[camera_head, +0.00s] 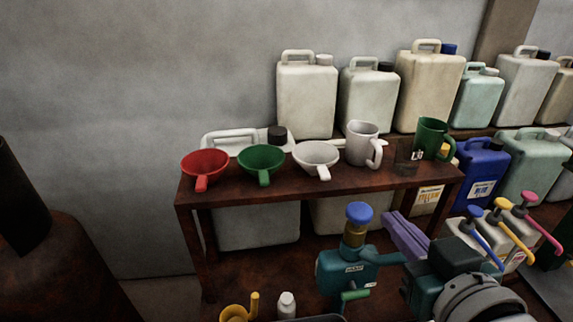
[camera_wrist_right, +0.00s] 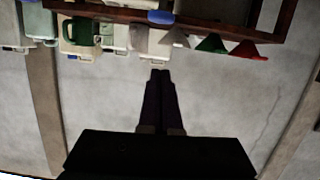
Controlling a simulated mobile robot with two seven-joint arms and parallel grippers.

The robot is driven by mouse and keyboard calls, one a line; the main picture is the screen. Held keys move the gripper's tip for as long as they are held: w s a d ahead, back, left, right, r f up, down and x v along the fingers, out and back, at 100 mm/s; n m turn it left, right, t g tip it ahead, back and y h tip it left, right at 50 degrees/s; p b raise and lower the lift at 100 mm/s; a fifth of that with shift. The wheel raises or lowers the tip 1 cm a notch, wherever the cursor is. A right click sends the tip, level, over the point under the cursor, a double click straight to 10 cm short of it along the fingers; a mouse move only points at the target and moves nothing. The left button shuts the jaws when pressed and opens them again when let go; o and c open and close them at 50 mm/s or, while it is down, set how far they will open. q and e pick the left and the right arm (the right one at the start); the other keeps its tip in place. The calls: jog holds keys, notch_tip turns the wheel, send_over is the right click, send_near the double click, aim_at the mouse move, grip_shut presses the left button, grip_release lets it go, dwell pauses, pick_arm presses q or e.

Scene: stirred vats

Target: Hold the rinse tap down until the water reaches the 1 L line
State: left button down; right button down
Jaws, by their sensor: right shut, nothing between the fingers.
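A teal tap body (camera_head: 345,268) with a brass neck and a round blue push knob (camera_head: 358,213) stands at the lower middle of the head view. It carries a small label too small to read, and a green handle (camera_head: 354,295) sticks out low on it. My right gripper (camera_head: 388,218), with purple fingers, is shut and empty, to the right of the blue knob and apart from it. In the right wrist view the shut fingers (camera_wrist_right: 160,74) point at the wall, with a blue disc (camera_wrist_right: 160,17) beyond them. No water or 1 L line can be made out. My left gripper is not in view.
A dark red shelf (camera_head: 330,183) holds a red funnel (camera_head: 205,165), a green funnel (camera_head: 261,160), a white funnel (camera_head: 316,155), a white mug (camera_head: 362,143) and a green mug (camera_head: 431,138). Several canisters stand behind. Coloured pump handles (camera_head: 512,232) stand at the right.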

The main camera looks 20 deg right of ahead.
jog(key=shift+d, duration=0.1)
jog(key=b, duration=0.7)
send_over(362, 220)
notch_tip(362, 220, down, 3)
jog(key=shift+s+f+b, duration=0.15)
jog(key=shift+f+b, duration=1.65)
jog(key=shift+b, duration=0.35)
notch_tip(362, 220, down, 2)
jog(key=shift+b, duration=0.6)
jog(key=shift+f, duration=0.1)
dwell(3.6)
